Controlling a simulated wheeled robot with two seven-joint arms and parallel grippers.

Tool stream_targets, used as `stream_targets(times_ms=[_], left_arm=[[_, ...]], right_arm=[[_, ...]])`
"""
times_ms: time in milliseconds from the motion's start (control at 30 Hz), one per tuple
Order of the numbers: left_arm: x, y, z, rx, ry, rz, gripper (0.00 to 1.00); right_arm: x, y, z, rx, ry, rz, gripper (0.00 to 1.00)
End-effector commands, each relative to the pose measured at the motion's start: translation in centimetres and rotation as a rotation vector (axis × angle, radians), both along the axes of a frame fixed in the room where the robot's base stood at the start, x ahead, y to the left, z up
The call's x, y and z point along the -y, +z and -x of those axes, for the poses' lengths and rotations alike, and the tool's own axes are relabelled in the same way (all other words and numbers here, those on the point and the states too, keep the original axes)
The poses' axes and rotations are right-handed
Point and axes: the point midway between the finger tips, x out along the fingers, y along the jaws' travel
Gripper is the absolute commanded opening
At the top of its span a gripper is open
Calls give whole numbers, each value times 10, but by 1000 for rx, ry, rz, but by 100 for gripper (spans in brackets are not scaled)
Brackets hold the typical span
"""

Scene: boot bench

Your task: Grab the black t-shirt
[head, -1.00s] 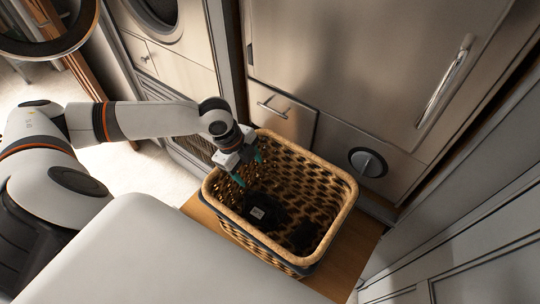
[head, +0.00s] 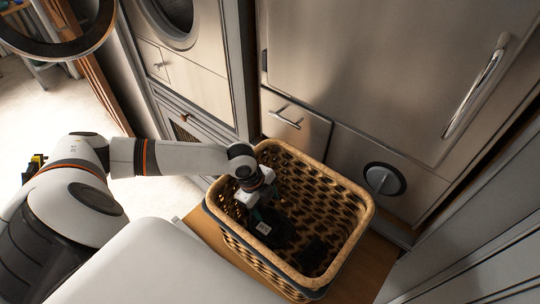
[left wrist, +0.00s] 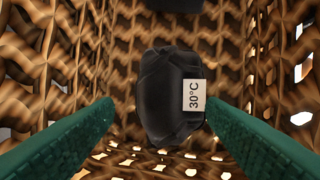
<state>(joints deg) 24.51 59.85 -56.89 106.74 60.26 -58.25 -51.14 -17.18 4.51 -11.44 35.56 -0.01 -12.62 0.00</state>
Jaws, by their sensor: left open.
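The black t-shirt (left wrist: 163,98) is a folded dark bundle with a white "30°C" tag (left wrist: 194,95). It lies inside the wicker basket (head: 345,240). In the head view the t-shirt (head: 279,232) shows partly, with its tag beside the gripper. My left gripper (head: 258,211) reaches down into the basket above the shirt. In the left wrist view its two green fingers (left wrist: 160,112) are spread, with the shirt between and beyond them. The right fingertip appears close to the tag; I cannot tell whether it touches. My right gripper is not in view.
Another dark item (head: 314,252) lies in the basket, right of the shirt. The basket stands on a wooden surface (head: 365,280). Metal cabinets with a drawer (head: 296,125) and a round dial (head: 384,179) stand close behind it.

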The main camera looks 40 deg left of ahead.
Motion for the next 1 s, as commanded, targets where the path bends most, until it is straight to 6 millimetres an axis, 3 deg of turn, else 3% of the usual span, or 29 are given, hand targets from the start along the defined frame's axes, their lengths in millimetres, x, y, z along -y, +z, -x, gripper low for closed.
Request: stream_targets(times_ms=[500, 967, 1000], left_arm=[[12, -52, -9, 0, -1, -1, 65], [12, -55, -9, 0, 0, -1, 65], [12, -55, -9, 0, 0, -1, 60]], right_arm=[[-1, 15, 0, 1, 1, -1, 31], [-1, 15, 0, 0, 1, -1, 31], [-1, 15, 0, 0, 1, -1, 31]])
